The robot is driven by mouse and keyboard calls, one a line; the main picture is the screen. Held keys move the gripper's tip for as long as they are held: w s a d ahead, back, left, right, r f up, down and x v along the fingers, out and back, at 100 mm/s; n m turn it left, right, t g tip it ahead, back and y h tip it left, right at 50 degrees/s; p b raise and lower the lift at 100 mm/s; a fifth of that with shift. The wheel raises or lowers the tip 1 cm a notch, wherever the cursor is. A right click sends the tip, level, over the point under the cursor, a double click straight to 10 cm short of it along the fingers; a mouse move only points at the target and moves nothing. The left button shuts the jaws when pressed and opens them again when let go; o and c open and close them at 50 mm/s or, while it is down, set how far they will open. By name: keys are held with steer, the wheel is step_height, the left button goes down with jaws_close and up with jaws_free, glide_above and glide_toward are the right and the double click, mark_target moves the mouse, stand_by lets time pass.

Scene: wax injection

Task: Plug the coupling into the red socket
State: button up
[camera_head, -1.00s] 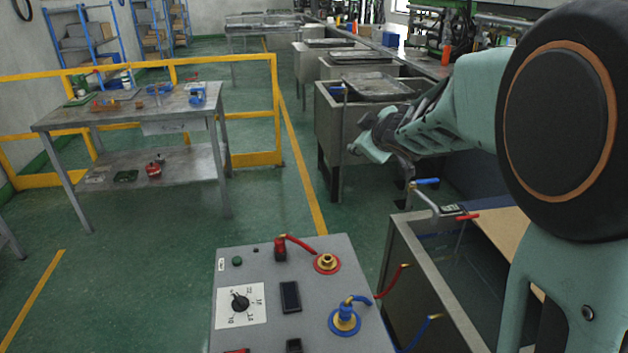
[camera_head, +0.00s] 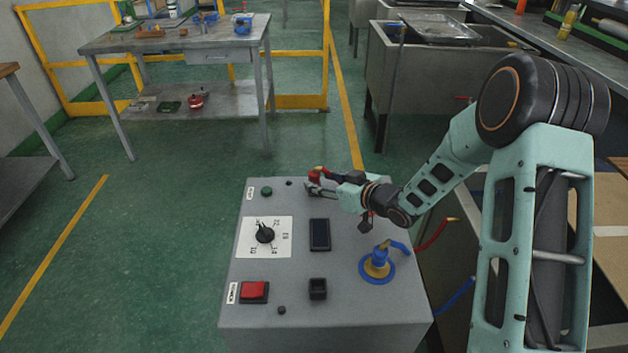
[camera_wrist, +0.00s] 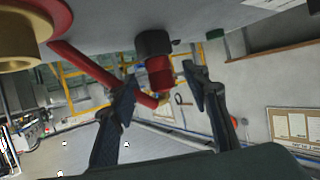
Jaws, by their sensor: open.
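The red coupling (camera_head: 317,173) stands at the back edge of the grey panel, partly hidden by my gripper (camera_head: 322,187). In the wrist view, the coupling (camera_wrist: 160,76) has a red body on a black base (camera_wrist: 153,42), and a red tube (camera_wrist: 90,68) runs off it. My gripper (camera_wrist: 160,80) is open, its two dark fingers on either side of the coupling with visible gaps. The red socket (camera_wrist: 48,14), with its brass fitting (camera_wrist: 20,50), shows at the upper left of the wrist view. My gripper and wrist hide the socket in the head view.
On the panel (camera_head: 335,300) are a blue socket with a blue coupling (camera_head: 379,258) in it, a dial (camera_head: 265,233), a red switch (camera_head: 254,291) and black parts. Red (camera_head: 435,233) and blue (camera_head: 455,294) hoses lie at the right. A work table (camera_head: 180,40) stands behind, across open floor.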

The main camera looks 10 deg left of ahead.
mark_target(318, 180)
steer(key=x, duration=0.3)
steer(key=shift+w+a+f, duration=0.15)
steer(key=shift+w+a, duration=0.05)
steer(key=shift+a, duration=0.1)
jaws_close()
